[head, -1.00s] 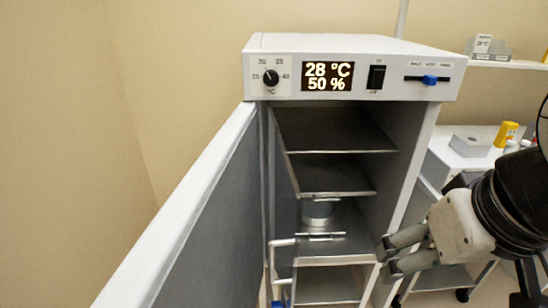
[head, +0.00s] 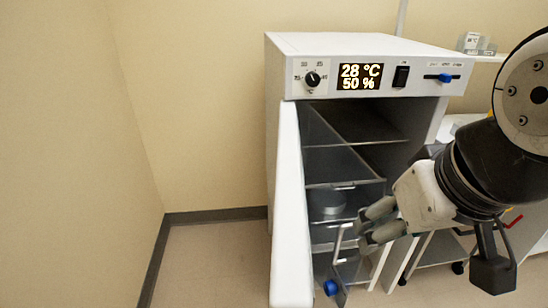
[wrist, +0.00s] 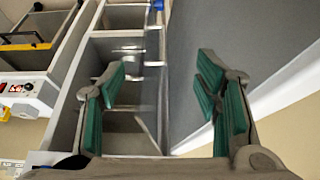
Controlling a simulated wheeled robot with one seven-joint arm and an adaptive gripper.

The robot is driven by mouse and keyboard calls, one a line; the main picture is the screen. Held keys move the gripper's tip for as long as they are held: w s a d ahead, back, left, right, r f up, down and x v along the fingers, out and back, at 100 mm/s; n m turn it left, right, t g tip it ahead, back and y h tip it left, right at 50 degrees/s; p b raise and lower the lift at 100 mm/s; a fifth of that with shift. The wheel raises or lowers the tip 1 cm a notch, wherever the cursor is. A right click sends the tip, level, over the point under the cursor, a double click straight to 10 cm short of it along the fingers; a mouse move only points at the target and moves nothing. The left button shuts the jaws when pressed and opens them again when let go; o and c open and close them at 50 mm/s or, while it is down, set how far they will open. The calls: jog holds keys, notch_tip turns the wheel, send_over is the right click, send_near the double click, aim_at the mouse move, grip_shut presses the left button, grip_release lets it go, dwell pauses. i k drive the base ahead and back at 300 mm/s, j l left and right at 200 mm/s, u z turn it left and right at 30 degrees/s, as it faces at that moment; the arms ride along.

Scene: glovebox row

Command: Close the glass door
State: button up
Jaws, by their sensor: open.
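The glass door (head: 345,165) is a clear pane hinged at the left of the grey incubator (head: 290,62), and it stands ajar, angled out from the opening. Its pale bar handle (head: 337,245) and blue knob (head: 331,288) show low on its free edge. My gripper (head: 368,226) is open and empty, just right of the handle in the head view. In the wrist view my gripper (wrist: 162,88) has its green-padded fingers spread, with the pane's edge seen between them. I cannot tell if they touch it.
The solid outer door (head: 288,210) stands wide open at the left; its grey inner face fills the right of the wrist view. A bench stands at the right. Floor at the left is clear.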

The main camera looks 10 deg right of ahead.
aim_at(341, 298)
jog(key=k+j+z, duration=0.1)
jog(key=z, duration=0.15)
jog(key=k+z, duration=0.3)
jog(key=k+j+u, duration=0.1)
jog(key=k+u, duration=0.25)
jog(key=u, duration=0.35)
jog(key=k+j+u, duration=0.1)
jog(key=u, duration=0.35)
jog(key=k+j+u, duration=0.1)
jog(key=u, duration=0.35)
